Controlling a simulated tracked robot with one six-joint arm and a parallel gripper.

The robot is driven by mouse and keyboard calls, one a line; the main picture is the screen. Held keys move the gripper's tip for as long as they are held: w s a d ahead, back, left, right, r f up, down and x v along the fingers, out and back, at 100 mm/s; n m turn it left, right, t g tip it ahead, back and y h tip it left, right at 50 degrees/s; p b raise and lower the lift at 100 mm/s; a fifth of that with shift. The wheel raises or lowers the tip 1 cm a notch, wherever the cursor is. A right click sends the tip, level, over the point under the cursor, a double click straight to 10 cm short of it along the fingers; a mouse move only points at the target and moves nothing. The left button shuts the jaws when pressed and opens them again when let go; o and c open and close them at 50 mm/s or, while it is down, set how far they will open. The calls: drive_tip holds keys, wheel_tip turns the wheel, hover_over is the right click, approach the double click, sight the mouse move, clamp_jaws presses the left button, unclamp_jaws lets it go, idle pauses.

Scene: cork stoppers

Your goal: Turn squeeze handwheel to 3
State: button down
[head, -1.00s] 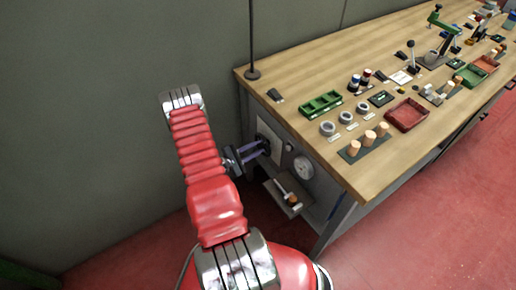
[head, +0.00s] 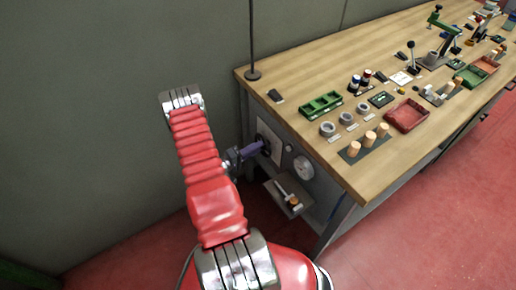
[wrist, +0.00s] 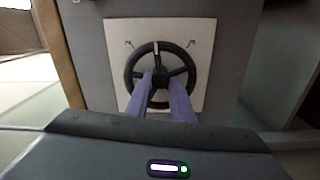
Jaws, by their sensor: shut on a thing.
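The black handwheel (wrist: 160,79) has several spokes and sits on a pale square plate (wrist: 118,85) with small dark marks at its upper left and upper right. A white stripe on the rim points almost straight up, between these marks; I cannot read any numbers. My gripper (wrist: 161,78) has purple fingers that reach to the wheel's centre and are shut on it, one on each side of the hub. In the head view the wheel (head: 264,141) is on the bench's end panel, partly hidden by my gripper (head: 262,147).
Below is a small shelf (head: 297,210) with a cork-coloured piece and a light rod. The wooden bench top (head: 310,75) above holds trays, rings and stoppers. A grey wall stands at left.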

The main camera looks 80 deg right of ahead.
drive_tip(key=m, duration=1)
drive_tip(key=shift+a+f, duration=0.1)
drive_tip(key=shift+a, duration=0.05)
idle(0.4)
drive_tip(key=c, duration=1.8)
unclamp_jaws()
drive_tip(key=v, duration=1.3)
drive_tip(key=shift+w+a, duration=0.25)
drive_tip(key=shift+w, duration=0.05)
